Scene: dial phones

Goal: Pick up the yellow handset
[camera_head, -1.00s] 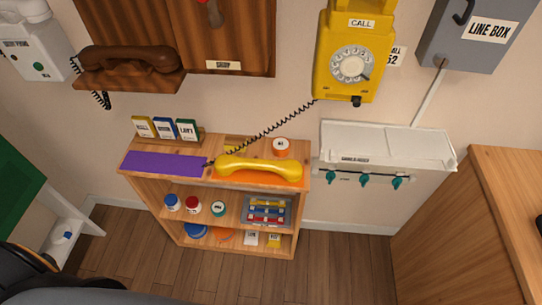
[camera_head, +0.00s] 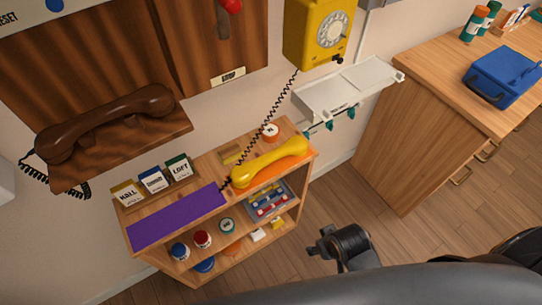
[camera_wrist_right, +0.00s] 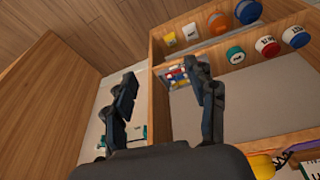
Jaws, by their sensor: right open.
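The yellow handset (camera_head: 270,163) lies on an orange mat on the top right of the small wooden shelf in the head view. Its black coiled cord runs up to the yellow dial phone (camera_head: 318,38) on the wall. The end of the handset shows at the bottom right of the right wrist view (camera_wrist_right: 262,165). My right gripper (camera_head: 322,246) is to the right of the shelf and apart from the handset. In the right wrist view its fingers (camera_wrist_right: 160,75) are spread and empty. My left gripper is not in view.
A purple mat (camera_head: 178,217) and several labelled boxes (camera_head: 152,180) share the shelf top. A brown handset (camera_head: 105,122) rests on a wall ledge. A white wall tray (camera_head: 345,90) sits beyond the shelf. A wooden counter (camera_head: 400,120) with a blue case (camera_head: 502,76) stands right.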

